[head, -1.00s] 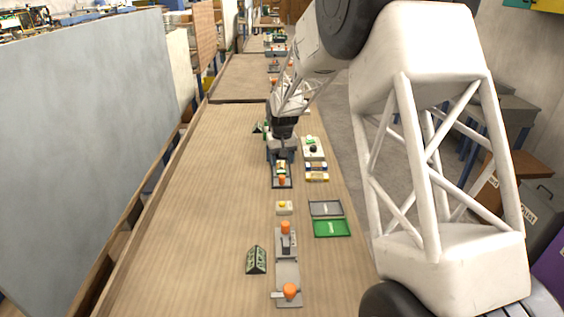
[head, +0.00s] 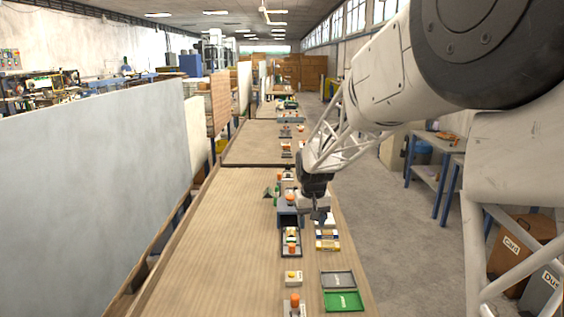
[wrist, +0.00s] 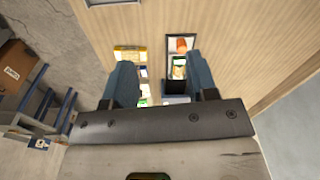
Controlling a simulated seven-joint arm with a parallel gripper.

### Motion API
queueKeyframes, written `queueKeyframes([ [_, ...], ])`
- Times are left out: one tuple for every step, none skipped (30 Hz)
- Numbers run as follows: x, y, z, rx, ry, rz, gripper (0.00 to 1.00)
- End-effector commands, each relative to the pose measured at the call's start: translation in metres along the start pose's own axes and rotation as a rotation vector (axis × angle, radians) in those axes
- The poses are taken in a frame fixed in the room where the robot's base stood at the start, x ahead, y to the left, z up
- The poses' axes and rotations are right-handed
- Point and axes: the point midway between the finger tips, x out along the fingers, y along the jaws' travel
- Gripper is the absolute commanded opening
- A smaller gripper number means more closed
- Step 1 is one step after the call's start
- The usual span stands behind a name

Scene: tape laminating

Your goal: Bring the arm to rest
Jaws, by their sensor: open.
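My gripper (head: 319,216) is over the right part of the long wooden table, just right of a blue-grey device (head: 289,214). In the wrist view my gripper (wrist: 162,80) shows two blue-grey fingers spread wide, with nothing held between them. A dark tray (head: 291,242) with an orange knob extends from the device towards the camera. It also shows beyond the right finger in the wrist view (wrist: 181,46). Yellow and white packs (head: 327,242) lie beside the tray, partly under my gripper in the head view.
A small box with a yellow button (head: 293,278), a grey tray (head: 338,280) and a green tray (head: 344,301) lie nearer. An orange-knobbed fixture (head: 295,304) is cut off below. The table's left half (head: 215,250) is clear. A grey partition (head: 90,185) stands left.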

Motion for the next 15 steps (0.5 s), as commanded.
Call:
queueKeyframes([
  [-0.01, 0.003, 0.012, 0.005, 0.008, 0.001, 0.53],
  [-0.014, 0.005, 0.019, 0.008, 0.01, 0.001, 0.53],
  [-0.02, 0.007, 0.028, 0.012, 0.015, 0.001, 0.53],
  [-0.024, 0.008, 0.035, 0.015, 0.017, 0.002, 0.53],
  [-0.028, 0.009, 0.042, 0.017, 0.02, 0.002, 0.53],
  [-0.034, 0.011, 0.05, 0.021, 0.024, 0.002, 0.53],
  [-0.037, 0.012, 0.058, 0.023, 0.026, 0.003, 0.53],
  [-0.041, 0.014, 0.065, 0.026, 0.029, 0.003, 0.53],
  [-0.045, 0.015, 0.073, 0.03, 0.033, 0.003, 0.53],
  [-0.049, 0.016, 0.081, 0.032, 0.036, 0.004, 0.53],
  [-0.052, 0.018, 0.088, 0.035, 0.039, 0.004, 0.53],
  [-0.057, 0.019, 0.097, 0.039, 0.043, 0.004, 0.53],
  [-0.06, 0.02, 0.104, 0.042, 0.046, 0.005, 0.53],
  [-0.063, 0.021, 0.111, 0.045, 0.049, 0.005, 0.53],
  [-0.067, 0.023, 0.121, 0.048, 0.053, 0.006, 0.53],
])
